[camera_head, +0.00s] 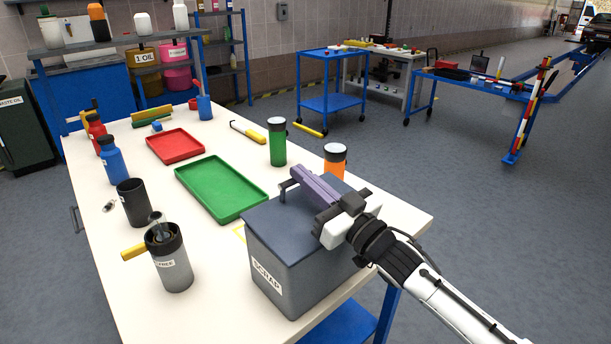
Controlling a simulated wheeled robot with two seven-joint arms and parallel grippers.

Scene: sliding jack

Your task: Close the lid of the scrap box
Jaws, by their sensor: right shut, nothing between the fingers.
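The scrap box (322,288) is a grey box with a white "SCRAP" label, at the near right corner of the table. Its dark blue-grey lid (285,232) lies flat across the top, and no opening shows at the near edges. My right gripper (304,178) comes in from the lower right, over the lid's far right part. Its purple fingers are shut and empty and point to the far left. A dark bracket-like piece shows by the fingertips. The gripper hides part of the lid's far right side, and I cannot tell whether it touches the lid. My left gripper is not in view.
A green tray (221,188) and a red tray (175,147) lie left of and beyond the box. Green (277,142) and orange (335,159) containers stand behind it. A grey canister (169,262) and a black cup (134,203) stand at the left. Bare white table (110,270) lies at the near left.

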